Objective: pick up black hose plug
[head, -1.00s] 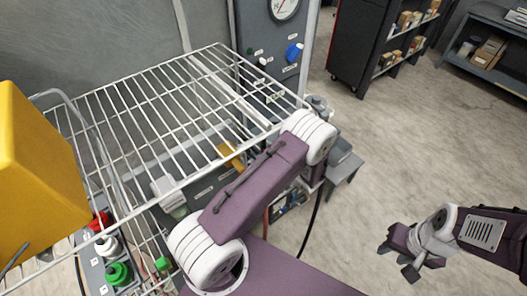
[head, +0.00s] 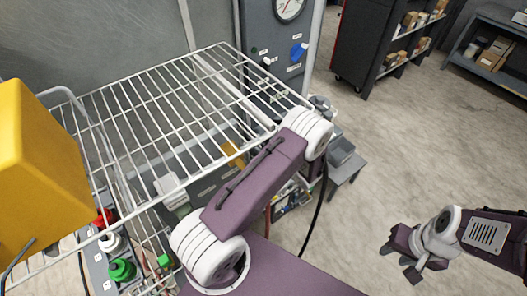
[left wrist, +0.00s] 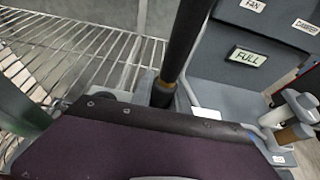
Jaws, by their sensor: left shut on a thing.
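In the left wrist view, a black hose plug (left wrist: 164,88) with a brownish band stands between the fingers of my left gripper (left wrist: 152,94), which is shut on it. A thick black length (left wrist: 188,32) runs up from it to the picture's top edge. The purple gripper body hides the lower part. In the head view, the left arm reaches over the wire rack's right side and mostly hides its own gripper; a black hose (head: 316,215) hangs down beside the arm. My right gripper (head: 399,262) is open and empty above the floor at the right.
A white wire rack (head: 165,95) spans the left, with a yellow block (head: 35,165) at its edge. A grey control panel (head: 270,50) with a gauge stands behind. A small grey table (head: 345,165) is right of the arm.

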